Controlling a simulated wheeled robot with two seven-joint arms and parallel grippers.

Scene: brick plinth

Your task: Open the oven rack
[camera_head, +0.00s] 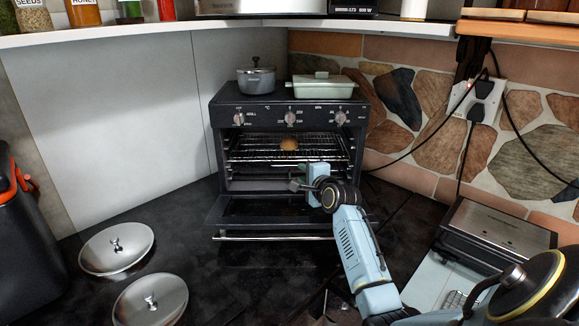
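The black oven (221,117) stands on the dark counter with its door (265,209) folded down flat in front. Inside, a wire rack (255,153) lies across the cavity. A round, brown, bread-like item (289,144) sits on it. My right gripper (295,186) is at the oven opening, below the rack's front edge and above the lowered door. Its dark fingers are small and seen from behind, so I cannot tell whether they are open or touch anything. My pale blue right arm covers the right part of the door. My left gripper is out of view.
A grey pot (256,80) and a pale green lidded dish (322,86) stand on the oven. Two metal lids (116,248) (151,300) lie at left. A grill appliance (495,235) stands at right. Cords hang from a wall socket (476,101).

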